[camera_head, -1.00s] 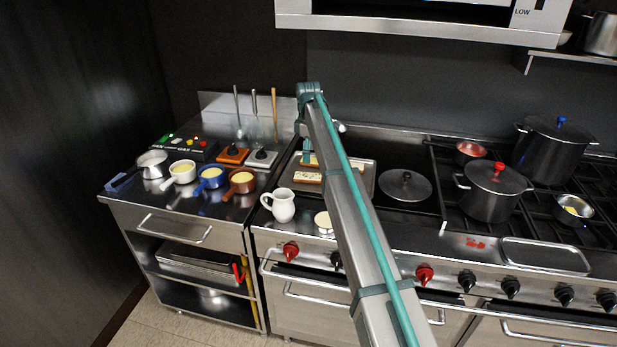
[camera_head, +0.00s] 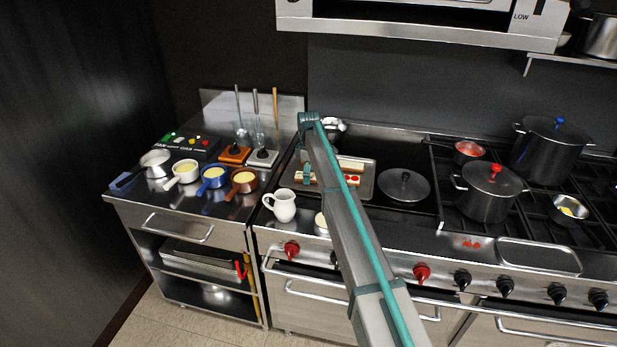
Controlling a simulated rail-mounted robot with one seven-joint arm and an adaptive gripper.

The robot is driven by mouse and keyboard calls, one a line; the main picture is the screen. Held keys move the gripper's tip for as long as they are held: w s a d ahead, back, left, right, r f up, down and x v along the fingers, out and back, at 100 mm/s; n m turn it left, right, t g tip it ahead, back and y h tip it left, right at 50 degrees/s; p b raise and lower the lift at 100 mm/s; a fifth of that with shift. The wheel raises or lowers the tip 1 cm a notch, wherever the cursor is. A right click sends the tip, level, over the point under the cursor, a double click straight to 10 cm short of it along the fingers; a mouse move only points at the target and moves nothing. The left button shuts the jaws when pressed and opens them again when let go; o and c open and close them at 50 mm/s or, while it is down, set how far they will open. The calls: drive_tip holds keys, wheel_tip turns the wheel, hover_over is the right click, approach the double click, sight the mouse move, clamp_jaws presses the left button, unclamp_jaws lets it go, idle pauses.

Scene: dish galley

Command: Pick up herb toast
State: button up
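A metal tray (camera_head: 366,188) lies on the stove's left end. Light toasts show on it to the right of my arm, a plain-looking one (camera_head: 350,164) behind and one with red slices (camera_head: 353,180) in front. More toast shows left of my arm, beside the gripper. I cannot tell which piece is the herb toast; my arm hides the middle of the tray. My gripper (camera_head: 306,174) is low over the tray's left part, by the front row. Its fingers are too small to tell whether they are open, shut or touching toast.
A white jug (camera_head: 281,205) stands in front of the tray, with a pale round item (camera_head: 321,220) partly behind my arm. A pan lid (camera_head: 404,186) lies to the right, then a red-knobbed pot (camera_head: 489,190). Several small saucepans stand on the left counter.

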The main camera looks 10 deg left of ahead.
drive_tip(key=c, duration=1.2)
drive_tip(key=shift+r, duration=0.1)
drive_tip(key=shift+c, duration=0.2)
